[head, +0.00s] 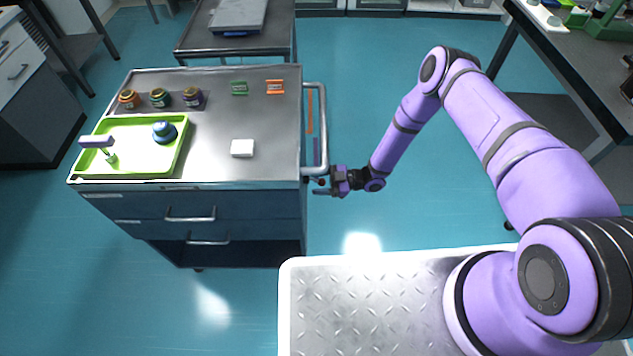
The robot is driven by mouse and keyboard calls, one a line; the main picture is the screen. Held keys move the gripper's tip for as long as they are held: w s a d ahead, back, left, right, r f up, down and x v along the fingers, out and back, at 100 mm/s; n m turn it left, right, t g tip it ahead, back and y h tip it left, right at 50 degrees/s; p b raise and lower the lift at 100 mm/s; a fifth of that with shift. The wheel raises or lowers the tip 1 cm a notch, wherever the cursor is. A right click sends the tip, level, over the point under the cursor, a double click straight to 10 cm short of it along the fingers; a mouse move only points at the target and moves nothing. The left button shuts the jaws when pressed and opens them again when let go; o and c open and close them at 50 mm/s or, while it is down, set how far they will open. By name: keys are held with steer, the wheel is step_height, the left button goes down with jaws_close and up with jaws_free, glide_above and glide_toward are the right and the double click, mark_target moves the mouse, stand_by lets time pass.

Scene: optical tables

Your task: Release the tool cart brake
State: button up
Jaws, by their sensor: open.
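The tool cart (270,148) is a dark blue-grey drawer cart with a metal top, left of centre in the head view. Its pale tubular handle (323,120) runs along the right side. My gripper (318,187) is open at the cart's near right corner, just below the handle's near end. A small red part shows beside the fingers. Whether the fingers touch anything is too small to tell.
On the cart are a green tray (183,160), several jars (160,98), a white block (242,148) and small green and orange pieces. A dark table (285,45) stands behind, and another bench (560,50) at the right.

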mark_target(315, 180)
steer(key=shift+a, duration=0.4)
steer(key=shift+c, duration=0.4)
steer(key=c, duration=0.8)
steer(key=shift+c, duration=0.2)
steer(key=h, duration=0.1)
steer(key=r+h, duration=0.1)
steer(key=h, duration=0.2)
steer(key=shift+d+r, duration=0.3)
steer(key=shift+d, duration=0.1)
steer(key=h, duration=0.2)
steer(key=r+h, duration=0.1)
steer(key=h, duration=0.1)
steer(key=r+h, duration=0.1)
steer(key=h, duration=0.1)
steer(key=shift+d, duration=0.1)
steer(key=shift+h, duration=0.3)
